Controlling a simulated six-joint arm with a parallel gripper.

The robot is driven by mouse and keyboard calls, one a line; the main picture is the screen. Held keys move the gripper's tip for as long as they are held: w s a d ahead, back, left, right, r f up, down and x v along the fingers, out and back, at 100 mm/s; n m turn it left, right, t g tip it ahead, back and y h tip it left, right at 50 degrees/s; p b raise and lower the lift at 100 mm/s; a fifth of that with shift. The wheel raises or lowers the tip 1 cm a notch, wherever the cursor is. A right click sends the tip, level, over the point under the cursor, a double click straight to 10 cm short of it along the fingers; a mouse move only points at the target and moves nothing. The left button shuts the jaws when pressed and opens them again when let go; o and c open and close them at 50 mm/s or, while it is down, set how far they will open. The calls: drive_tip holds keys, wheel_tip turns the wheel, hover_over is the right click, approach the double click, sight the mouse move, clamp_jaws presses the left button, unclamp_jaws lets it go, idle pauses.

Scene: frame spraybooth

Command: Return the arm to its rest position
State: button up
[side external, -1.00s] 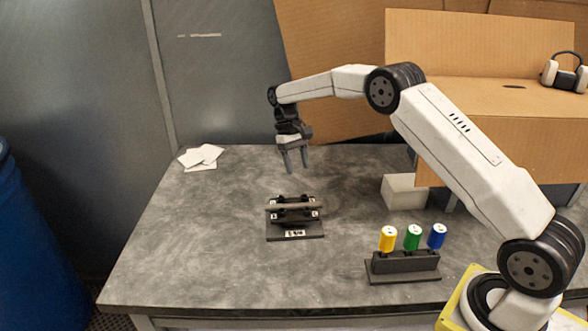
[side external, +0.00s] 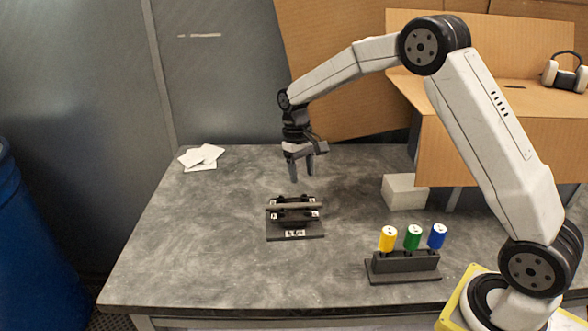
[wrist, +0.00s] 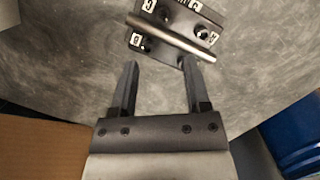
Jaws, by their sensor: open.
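My gripper (side external: 302,168) is open and empty, pointing down above the table behind the black fixture. In the wrist view my gripper (wrist: 158,85) shows two spread fingers with nothing between them. The black fixture (side external: 294,234) stands on the table below and in front of the gripper, with a grey rod (side external: 294,206) lying across its top. In the wrist view the rod (wrist: 170,37) lies across the fixture (wrist: 185,17), which has white lettered labels, just beyond the fingertips.
A black rack (side external: 404,264) holds yellow, green and blue cylinders at the front right. A pale block (side external: 404,192) and a large cardboard box (side external: 500,150) stand at the right. White papers (side external: 201,157) lie at the back left. The left part of the table (side external: 180,240) is clear.

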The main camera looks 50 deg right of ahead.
drive_tip(key=s+a+t, duration=0.2)
drive_tip(key=s, duration=0.8)
drive_tip(key=s+a+f+n+t, duration=0.1)
drive_tip(key=s+a+t, duration=0.1)
drive_tip(key=s, duration=0.8)
drive_tip(key=shift+s+a+n+t, duration=0.3)
drive_tip(key=shift+s+a+t, duration=0.1)
drive_tip(key=shift+a, duration=0.25)
drive_tip(key=shift+w, duration=0.15)
